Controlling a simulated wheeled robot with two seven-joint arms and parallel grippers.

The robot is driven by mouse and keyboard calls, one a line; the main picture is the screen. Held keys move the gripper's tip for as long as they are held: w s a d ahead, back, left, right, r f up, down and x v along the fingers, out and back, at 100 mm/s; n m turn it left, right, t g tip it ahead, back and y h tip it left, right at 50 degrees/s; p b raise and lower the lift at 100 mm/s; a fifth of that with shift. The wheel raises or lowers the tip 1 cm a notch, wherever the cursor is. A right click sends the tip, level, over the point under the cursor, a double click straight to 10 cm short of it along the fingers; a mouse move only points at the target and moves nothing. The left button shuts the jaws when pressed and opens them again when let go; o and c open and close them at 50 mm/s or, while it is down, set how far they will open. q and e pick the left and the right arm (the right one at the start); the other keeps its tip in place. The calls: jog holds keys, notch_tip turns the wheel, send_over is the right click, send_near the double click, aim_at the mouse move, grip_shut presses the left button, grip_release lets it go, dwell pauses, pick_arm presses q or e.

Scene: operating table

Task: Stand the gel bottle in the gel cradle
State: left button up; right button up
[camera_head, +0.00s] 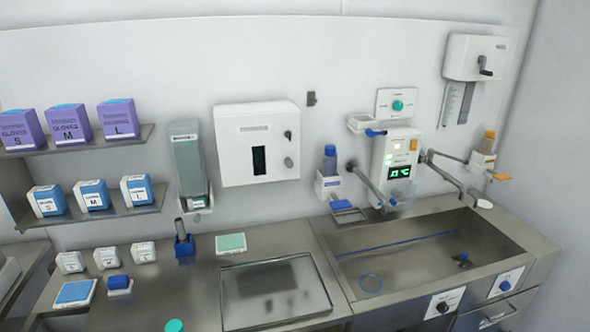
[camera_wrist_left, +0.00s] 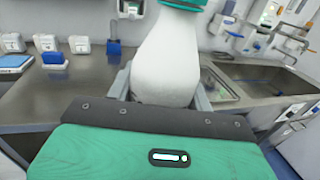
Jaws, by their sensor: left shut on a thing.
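The gel bottle (camera_wrist_left: 168,65) is white with a teal collar and fills the upper middle of the left wrist view. My left gripper (camera_wrist_left: 163,82) is shut on it, one grey finger on each side. Its top is cut off there. A round teal cap (camera_head: 174,325), seemingly the bottle's, shows at the bottom edge of the head view. An empty white wall holder (camera_head: 360,122) with a blue lever, beside a teal-dot sign, looks like the gel cradle. The bottle is well away from it. My right gripper is in neither view.
The steel counter (camera_head: 200,290) carries small white boxes, a blue block and a lidded tray (camera_head: 275,290). The sink (camera_head: 430,250) lies at right. Wall holders with a blue-topped bottle (camera_head: 330,160) and an orange-topped bottle (camera_head: 488,143) flank the display unit (camera_head: 396,165).

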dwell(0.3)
pick_arm(q)
jog(key=w+a+r+y+b, duration=0.1)
jog(key=w+a+r, duration=0.2)
jog(key=w, duration=0.4)
jog(key=w+a+r+n+b, duration=0.1)
jog(key=w+a+r, duration=0.1)
jog(key=w+a, duration=0.35)
jog(key=w+a+r+y, duration=0.1)
jog(key=w+a+r, duration=0.15)
jog(key=w, duration=0.65)
jog(key=shift+s+d+f+b, duration=0.15)
jog(key=shift+f+b, duration=0.25)
jog(key=shift+f, duration=2.85)
jog(key=shift+d+f+b, duration=0.1)
jog(key=shift+f+b, duration=0.25)
jog(key=shift+f, duration=2.95)
jog(key=shift+s+d+f+b, duration=0.15)
jog(key=shift+f+b, duration=0.25)
jog(key=shift+f, duration=2.85)
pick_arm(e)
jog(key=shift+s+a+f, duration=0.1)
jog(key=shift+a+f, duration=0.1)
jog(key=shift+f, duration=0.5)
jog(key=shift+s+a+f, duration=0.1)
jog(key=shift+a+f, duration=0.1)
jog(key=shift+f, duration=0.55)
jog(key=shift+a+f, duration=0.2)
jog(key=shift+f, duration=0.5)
